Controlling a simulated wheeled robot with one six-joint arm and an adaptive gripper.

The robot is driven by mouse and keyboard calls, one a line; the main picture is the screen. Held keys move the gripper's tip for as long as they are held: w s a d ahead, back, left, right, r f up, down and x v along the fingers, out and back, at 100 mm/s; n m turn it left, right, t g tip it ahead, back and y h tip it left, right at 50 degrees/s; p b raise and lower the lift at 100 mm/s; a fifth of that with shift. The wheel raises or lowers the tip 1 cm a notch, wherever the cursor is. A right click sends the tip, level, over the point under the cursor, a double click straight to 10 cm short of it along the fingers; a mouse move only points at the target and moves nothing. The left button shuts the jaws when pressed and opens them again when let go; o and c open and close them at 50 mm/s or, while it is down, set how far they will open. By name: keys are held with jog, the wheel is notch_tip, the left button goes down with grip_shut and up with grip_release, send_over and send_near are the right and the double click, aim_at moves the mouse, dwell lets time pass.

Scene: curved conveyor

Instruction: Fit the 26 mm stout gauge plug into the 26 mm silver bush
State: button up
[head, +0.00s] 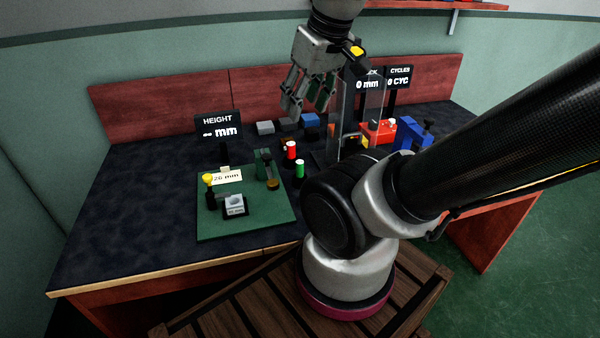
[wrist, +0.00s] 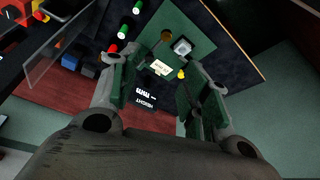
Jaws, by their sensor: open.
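The silver bush (head: 235,201) is a small pale block with a round bore in a dark holder, near the front of a green board (head: 259,223). It also shows in the wrist view (wrist: 182,47). A "26 mm" label (head: 228,177) lies behind it. A red plug (head: 291,150) and a green plug (head: 299,169) stand right of the board; the wrist view shows a further green one (wrist: 138,6). I cannot tell which plug is the 26 mm stout one. My gripper (head: 308,108) is open and empty, raised above the back of the table, apart from the plugs.
A yellow-topped post (head: 208,179) and a green stand (head: 263,163) rise from the board. A HEIGHT display (head: 218,128) stands behind. A clear panel (head: 367,105), red block (head: 378,131) and blue fixture (head: 409,134) are at right. The table's left side is clear.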

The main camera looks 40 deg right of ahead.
jog(key=n+g, duration=0.5)
jog(key=n, duration=0.9)
send_over(300, 162)
jog(key=f, duration=2.2)
jog(key=shift+s+a+f, duration=0.2)
jog(key=shift+s+a, duration=0.1)
jog(key=shift+w+d+n+t, duration=0.1)
jog(key=shift+w+n+t, duration=0.3)
jog(key=shift+n, duration=0.6)
jog(key=shift+f, duration=0.2)
jog(key=f, duration=0.7)
jog(key=shift+d+f, duration=0.25)
